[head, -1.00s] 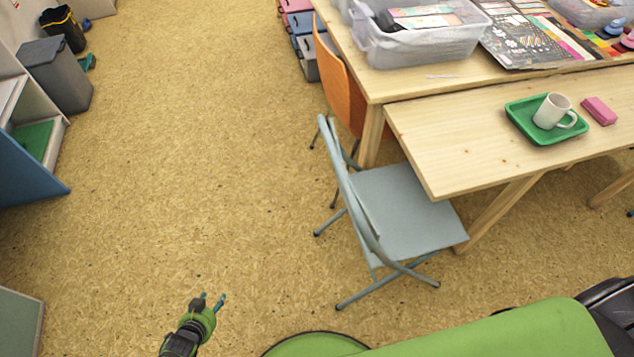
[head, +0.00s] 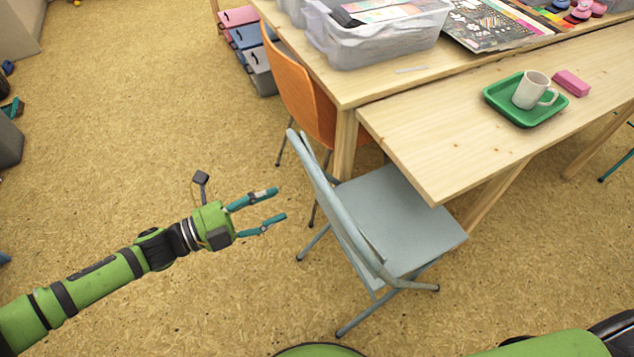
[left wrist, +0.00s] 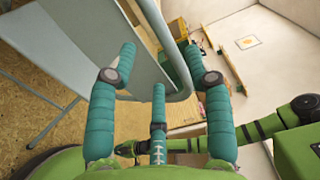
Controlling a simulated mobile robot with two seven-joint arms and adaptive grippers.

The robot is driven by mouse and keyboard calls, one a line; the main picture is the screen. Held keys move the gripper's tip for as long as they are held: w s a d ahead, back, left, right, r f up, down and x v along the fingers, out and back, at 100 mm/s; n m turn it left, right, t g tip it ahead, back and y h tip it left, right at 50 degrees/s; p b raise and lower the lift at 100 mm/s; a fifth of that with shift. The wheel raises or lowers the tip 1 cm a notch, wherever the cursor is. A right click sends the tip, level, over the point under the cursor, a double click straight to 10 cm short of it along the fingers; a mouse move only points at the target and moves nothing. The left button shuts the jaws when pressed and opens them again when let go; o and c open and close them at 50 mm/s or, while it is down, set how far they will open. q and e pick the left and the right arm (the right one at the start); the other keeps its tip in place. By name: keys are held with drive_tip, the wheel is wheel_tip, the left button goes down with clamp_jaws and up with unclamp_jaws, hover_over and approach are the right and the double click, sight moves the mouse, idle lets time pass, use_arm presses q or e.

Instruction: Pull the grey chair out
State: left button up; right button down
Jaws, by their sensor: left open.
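The grey chair (head: 404,216) is a folding chair with a bluish-grey seat, tucked partly under the near wooden table. Its backrest (head: 335,200) faces left, toward my left gripper. My left gripper (head: 282,203) is open and empty, a short way left of the backrest in the head view, fingers pointing at it. In the left wrist view the chair's grey frame (left wrist: 182,96) shows beyond and between the open teal fingers (left wrist: 160,66). I cannot tell from this view whether they touch it. My right gripper is not in view.
An orange chair (head: 300,95) stands just behind the grey chair.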

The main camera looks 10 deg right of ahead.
use_arm(q)
approach(323, 177)
drive_tip(key=d, duration=0.3)
drive_tip(key=x, duration=0.2)
drive_tip(key=b+x, duration=0.1)
drive_tip(key=x, duration=0.1)
drive_tip(key=f+x, duration=0.1)
drive_tip(key=x, duration=0.1)
drive_tip(key=shift+w+a+b, duration=0.15)
drive_tip(key=shift+w+b, duration=0.15)
drive_tip(key=shift+b, duration=0.05)
drive_tip(key=shift+w+d, duration=0.2)
drive_tip(key=shift+d, duration=0.3)
drive_tip(key=shift+r, duration=0.1)
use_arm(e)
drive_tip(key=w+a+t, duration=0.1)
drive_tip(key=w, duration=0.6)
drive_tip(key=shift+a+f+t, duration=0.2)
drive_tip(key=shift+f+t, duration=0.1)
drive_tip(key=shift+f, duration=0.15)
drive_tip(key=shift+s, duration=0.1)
